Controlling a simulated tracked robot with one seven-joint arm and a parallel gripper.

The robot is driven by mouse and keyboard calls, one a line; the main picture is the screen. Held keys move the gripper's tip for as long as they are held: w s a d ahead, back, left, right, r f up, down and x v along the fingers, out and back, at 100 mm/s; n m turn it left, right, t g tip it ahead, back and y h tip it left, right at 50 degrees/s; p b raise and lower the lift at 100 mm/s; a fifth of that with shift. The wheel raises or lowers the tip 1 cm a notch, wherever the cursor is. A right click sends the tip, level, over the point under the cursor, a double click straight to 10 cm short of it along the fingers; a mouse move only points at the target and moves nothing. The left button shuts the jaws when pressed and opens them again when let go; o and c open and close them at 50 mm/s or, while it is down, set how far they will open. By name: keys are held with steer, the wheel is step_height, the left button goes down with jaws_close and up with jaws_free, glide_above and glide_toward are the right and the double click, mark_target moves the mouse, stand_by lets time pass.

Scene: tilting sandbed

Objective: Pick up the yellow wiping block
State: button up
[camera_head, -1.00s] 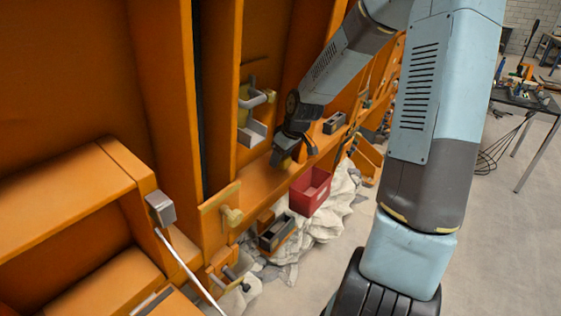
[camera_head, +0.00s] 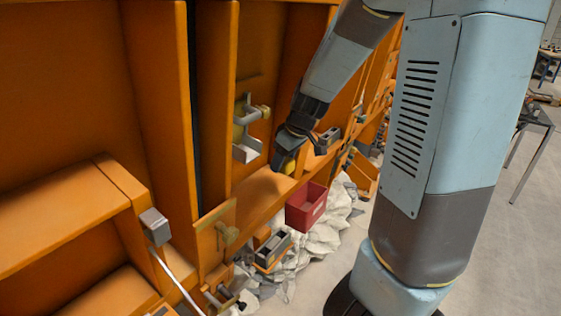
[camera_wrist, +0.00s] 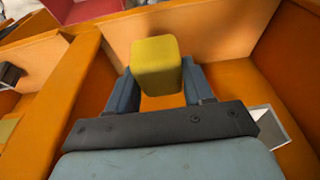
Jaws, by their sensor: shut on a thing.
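The yellow wiping block (camera_wrist: 156,66) is between the two fingers of my gripper (camera_wrist: 155,88) in the wrist view. The fingers are shut on its sides. In the head view a small part of the yellow block (camera_head: 289,167) shows below my gripper (camera_head: 284,158), which hangs over the orange ledge. The fingers hide most of the block there. I cannot tell from the frames whether the block touches the ledge.
A red bin (camera_head: 306,207) stands to the right of the orange ledge (camera_head: 258,193). A grey bracket (camera_head: 247,150) sticks out of the orange wall left of my gripper. A grey open box (camera_head: 272,249) lies lower, by pale rocks (camera_head: 322,236).

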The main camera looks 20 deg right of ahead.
mark_target(293, 161)
steer(key=shift+s+r, duration=0.2)
steer(key=shift+s, duration=0.4)
steer(key=shift+s+r, duration=0.2)
steer(key=shift+s, duration=0.35)
steer(key=shift+s+r, duration=0.4)
steer(key=shift+s, duration=0.5)
steer(key=shift+s+r, duration=0.45)
steer(key=shift+s, duration=0.4)
steer(key=shift+s+r, duration=0.4)
steer(key=shift+s, duration=0.5)
steer(key=o, duration=0.5)
steer(key=c, duration=0.3)
steer(key=shift+c, duration=0.2)
steer(key=shift+r, duration=0.1)
